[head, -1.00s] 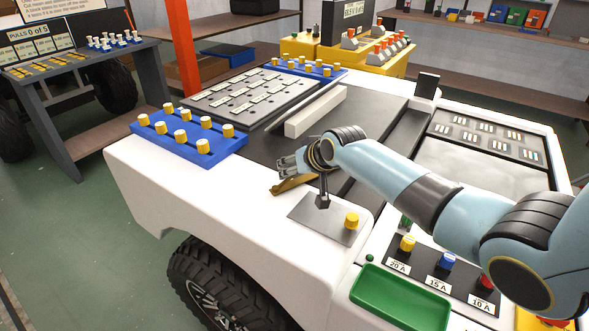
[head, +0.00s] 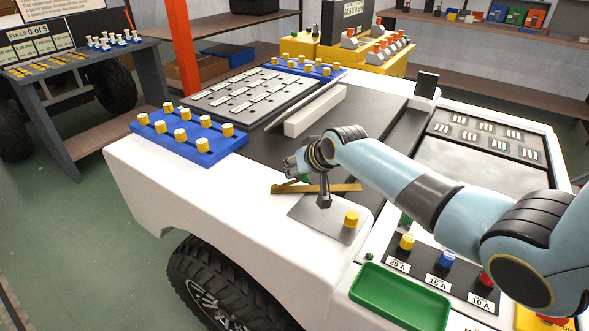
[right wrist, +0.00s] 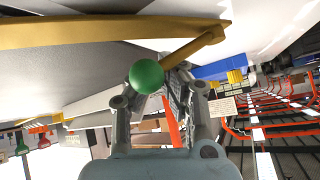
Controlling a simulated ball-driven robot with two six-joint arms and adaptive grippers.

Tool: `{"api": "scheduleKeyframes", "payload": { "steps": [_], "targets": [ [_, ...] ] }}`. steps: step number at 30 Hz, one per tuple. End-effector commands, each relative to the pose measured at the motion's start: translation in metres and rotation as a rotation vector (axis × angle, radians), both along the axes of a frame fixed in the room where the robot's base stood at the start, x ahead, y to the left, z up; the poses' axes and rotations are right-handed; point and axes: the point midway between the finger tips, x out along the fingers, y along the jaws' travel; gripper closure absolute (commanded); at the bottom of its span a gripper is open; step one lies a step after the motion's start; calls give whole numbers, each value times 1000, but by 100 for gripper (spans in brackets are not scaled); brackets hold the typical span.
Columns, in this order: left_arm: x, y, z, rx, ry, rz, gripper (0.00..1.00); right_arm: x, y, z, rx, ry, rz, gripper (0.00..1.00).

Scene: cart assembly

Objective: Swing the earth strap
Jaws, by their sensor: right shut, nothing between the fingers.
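The earth strap, a flat brass-coloured bar (head: 340,188), lies roughly level across the picture behind the grey plate (head: 305,209) in the head view. A short brass arm angles from its left end towards a green ball, which is partly hidden by my gripper. In the right wrist view the strap (right wrist: 90,34) crosses the top, with the short arm (right wrist: 195,47) and green ball (right wrist: 146,76) below it. My right gripper (head: 291,166) is shut and empty beside the ball; I cannot tell whether they touch. My left gripper is not in view.
A dark post (head: 323,192) and a yellow knob (head: 351,219) stand on the grey plate. A white block (head: 315,111) lies behind. Blue racks with yellow knobs (head: 190,138) are at left, a green tray (head: 400,297) and fuse knobs in front.

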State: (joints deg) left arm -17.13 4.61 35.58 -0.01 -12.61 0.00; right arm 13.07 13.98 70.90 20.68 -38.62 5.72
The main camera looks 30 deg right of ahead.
Motion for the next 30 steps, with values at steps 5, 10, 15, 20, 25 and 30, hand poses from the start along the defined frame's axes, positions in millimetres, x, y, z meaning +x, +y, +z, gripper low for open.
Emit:
{"api": "scheduleKeyframes", "payload": {
  "steps": [5, 10, 15, 20, 25, 30],
  "targets": [
    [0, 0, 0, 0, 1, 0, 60, 1, 0, 1, 0, -2, 0, 100],
    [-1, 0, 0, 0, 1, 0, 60, 1, 0, 1, 0, -3, -1, 100],
    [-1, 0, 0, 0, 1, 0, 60, 1, 0, 1, 1, -3, -1, 100],
    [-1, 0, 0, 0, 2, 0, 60, 1, 0, 1, 1, -3, -1, 84],
    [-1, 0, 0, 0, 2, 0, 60, 1, 0, 1, 1, -3, -1, 62],
    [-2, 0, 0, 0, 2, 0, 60, 1, 0, 1, 1, -3, -1, 39]
  ]
}}
